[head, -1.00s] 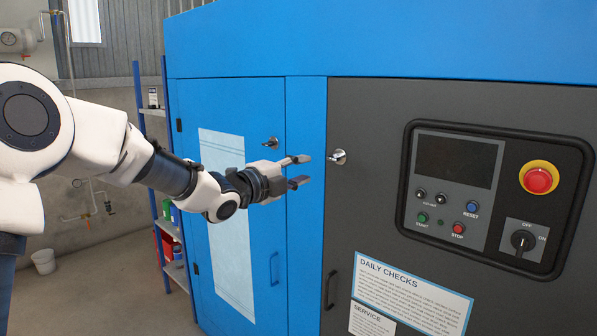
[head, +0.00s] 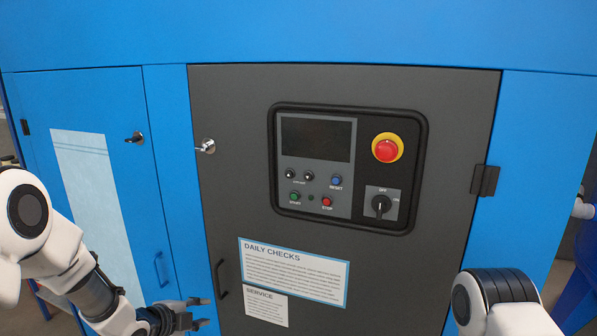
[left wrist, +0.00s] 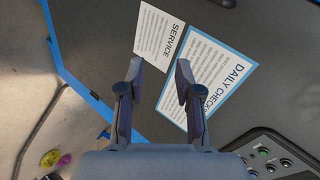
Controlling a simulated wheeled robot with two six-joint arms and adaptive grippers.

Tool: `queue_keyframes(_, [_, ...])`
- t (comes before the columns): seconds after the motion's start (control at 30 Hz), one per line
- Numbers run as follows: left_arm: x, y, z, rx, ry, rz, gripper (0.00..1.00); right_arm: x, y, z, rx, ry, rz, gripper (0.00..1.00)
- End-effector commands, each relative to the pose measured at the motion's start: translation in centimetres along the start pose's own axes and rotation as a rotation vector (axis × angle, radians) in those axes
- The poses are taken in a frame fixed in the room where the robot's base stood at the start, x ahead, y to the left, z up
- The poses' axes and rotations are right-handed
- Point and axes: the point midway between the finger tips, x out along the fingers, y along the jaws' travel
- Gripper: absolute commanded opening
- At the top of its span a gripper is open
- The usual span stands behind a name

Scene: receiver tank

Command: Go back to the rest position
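My left gripper (head: 203,312) is low in front of the blue and grey cabinet, near the bottom of the head view. Its two fingers are apart with nothing between them. They show again in the left wrist view (left wrist: 158,85), open and empty, with the grey door behind. A white and black part of my right arm (head: 500,300) rises at the lower right of the head view. My right gripper is out of view.
The grey door (head: 350,80) carries a control panel (head: 345,165) with a red emergency button (head: 387,148) and a rotary switch (head: 381,205). A DAILY CHECKS label (head: 293,272) is below. Key locks (head: 206,146) and handles (head: 222,279) stick out from the doors.

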Motion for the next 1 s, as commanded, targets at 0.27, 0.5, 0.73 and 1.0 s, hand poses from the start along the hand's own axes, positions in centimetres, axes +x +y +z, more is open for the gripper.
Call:
queue_keyframes(0.27, [-3.5,25.4,-2.4,-0.528,-0.190,0.458,0.34,-1.5,0.0,0.0,0.000,0.000,0.000,0.40])
queue_keyframes(0.5, [-16.7,40.0,-4.8,-1.222,-0.755,0.652,0.34,-2.1,0.0,0.0,0.000,0.000,0.000,0.40])
queue_keyframes(0.73, [-18.7,40.3,-4.0,-1.611,-1.016,0.459,0.34,-1.9,0.0,0.0,0.000,0.000,0.000,0.40])
queue_keyframes(1.0, [-18.6,40.2,-4.0,-1.618,-1.015,0.455,0.34,-1.9,0.0,0.0,0.000,0.000,0.000,0.40])
